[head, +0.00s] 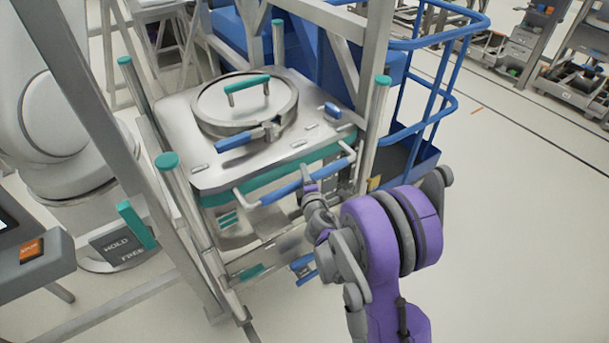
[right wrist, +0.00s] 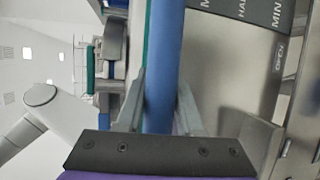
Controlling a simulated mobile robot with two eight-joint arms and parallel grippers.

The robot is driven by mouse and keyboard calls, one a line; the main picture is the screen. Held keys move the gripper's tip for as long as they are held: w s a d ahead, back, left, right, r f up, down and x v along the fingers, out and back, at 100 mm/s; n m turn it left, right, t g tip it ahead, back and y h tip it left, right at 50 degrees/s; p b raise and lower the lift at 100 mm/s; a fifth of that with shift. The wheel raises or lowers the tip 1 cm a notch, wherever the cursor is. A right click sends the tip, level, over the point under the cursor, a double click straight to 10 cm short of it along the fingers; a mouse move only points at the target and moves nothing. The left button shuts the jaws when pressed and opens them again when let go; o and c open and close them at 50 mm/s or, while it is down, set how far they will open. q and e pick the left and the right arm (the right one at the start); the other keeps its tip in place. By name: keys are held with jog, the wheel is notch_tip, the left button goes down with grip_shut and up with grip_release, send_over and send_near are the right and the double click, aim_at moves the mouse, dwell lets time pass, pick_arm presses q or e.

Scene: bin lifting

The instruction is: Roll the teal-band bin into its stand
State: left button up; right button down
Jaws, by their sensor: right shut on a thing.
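The teal-band bin (head: 178,122) is a square metal bin with a teal band below its top plate and a round clamped lid with a teal grip. It stands upright between the teal-capped posts of the metal stand (head: 190,205). How deep it sits cannot be told. A push bar with a blue sleeve (head: 283,190) crosses its front. My right gripper (head: 310,190) is shut on this blue sleeve. In the right wrist view the blue sleeve (right wrist: 164,65) runs between the two fingers. My left gripper is not in view.
A HOLD/FREE panel (head: 122,243) with a teal lever (head: 137,225) stands left of the stand. A white machine arm (head: 60,115) is at the far left. Blue railings (head: 450,75) rise behind on the right. The floor on the right is clear.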

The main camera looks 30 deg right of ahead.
jog(key=shift+w, duration=0.1)
dwell(0.4)
jog(key=shift+w+r, duration=0.1)
jog(key=shift+w, duration=0.7)
jog(key=c, duration=0.5)
grip_release()
jog(key=shift+a, duration=0.1)
jog(key=shift+c, duration=0.2)
jog(key=v, duration=1)
jog(key=shift+s+p, duration=0.3)
jog(key=shift+s, duration=0.05)
jog(key=shift+a, duration=0.1)
